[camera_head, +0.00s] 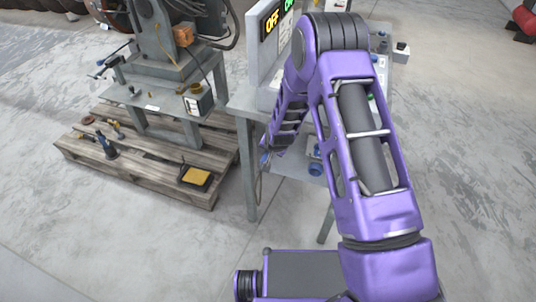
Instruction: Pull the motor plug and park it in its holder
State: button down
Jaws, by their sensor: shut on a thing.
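My purple arm rises from the lower right, bends at the top and reaches down over the grey table (244,107). Its far end is at the table's left part, and no gripper fingers can be made out there. A small blue part (264,159) shows beside the arm's end, with a thin dark cable hanging below it. Another blue round part (316,169) sits right of it, partly behind my arm. I cannot tell which of these, if any, is the motor plug. Its holder cannot be made out.
An OFF/ON sign panel (268,48) stands on the table. To the left, a grey machine stand (165,75) with cables rests on a wooden pallet (150,172) holding small tools and a yellow-black box (196,177). Concrete floor is clear at right and lower left.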

jog(key=shift+c, duration=2.4)
grip_release()
jog(key=shift+w, duration=0.1)
jog(key=p+v, duration=0.2)
jog(key=v, duration=1.5)
jog(key=shift+s+r+p, duration=0.15)
jog(key=shift+s+p, duration=0.1)
jog(key=shift+p, duration=0.1)
jog(key=shift+d, duration=0.1)
